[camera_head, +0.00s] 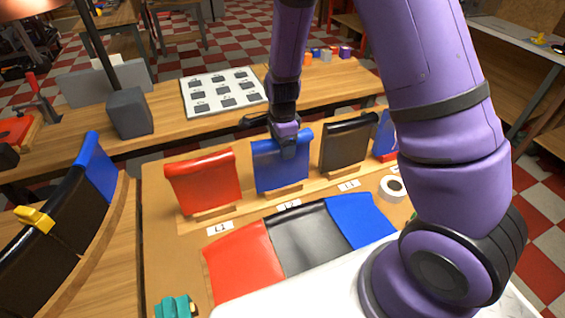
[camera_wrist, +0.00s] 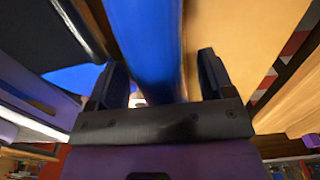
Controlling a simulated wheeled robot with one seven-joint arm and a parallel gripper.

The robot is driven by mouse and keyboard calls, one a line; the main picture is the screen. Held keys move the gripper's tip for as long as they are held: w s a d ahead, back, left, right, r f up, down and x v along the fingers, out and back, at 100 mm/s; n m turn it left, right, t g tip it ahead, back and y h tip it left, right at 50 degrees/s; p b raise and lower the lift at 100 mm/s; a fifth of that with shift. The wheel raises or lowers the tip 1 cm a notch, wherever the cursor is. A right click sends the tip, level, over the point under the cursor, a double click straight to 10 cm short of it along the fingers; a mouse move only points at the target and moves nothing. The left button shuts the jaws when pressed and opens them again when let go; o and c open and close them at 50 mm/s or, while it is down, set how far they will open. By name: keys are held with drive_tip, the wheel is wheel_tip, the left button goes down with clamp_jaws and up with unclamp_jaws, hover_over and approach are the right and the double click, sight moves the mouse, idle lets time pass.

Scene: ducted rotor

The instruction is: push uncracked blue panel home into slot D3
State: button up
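A blue panel (camera_head: 281,168) stands upright in a wooden holder in the middle of the rack, behind a small label. My gripper (camera_head: 287,138) is at its top edge, pointing down. In the wrist view the blue panel (camera_wrist: 146,45) passes between my two fingers (camera_wrist: 160,82), with a gap showing beside the right finger, so the gripper looks open around it. Another blue panel (camera_head: 386,133) stands at the rack's right, partly hidden by my arm. A third blue panel (camera_head: 359,218) lies at the front. I see no cracks at this size. No slot marked D3 is readable.
A red panel (camera_head: 203,182) and a black panel (camera_head: 347,146) stand on either side. A red sheet (camera_head: 243,262) and a dark sheet (camera_head: 306,240) lie in front. A curved frame (camera_head: 100,245) with dark and blue panels and a yellow clip (camera_head: 34,218) is at left. A tape roll (camera_head: 393,188) lies right.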

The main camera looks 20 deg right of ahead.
drive_tip(key=c, duration=0.8)
drive_tip(key=shift+r, duration=0.7)
drive_tip(key=shift+c, duration=0.2)
drive_tip(key=shift+r, duration=2.3)
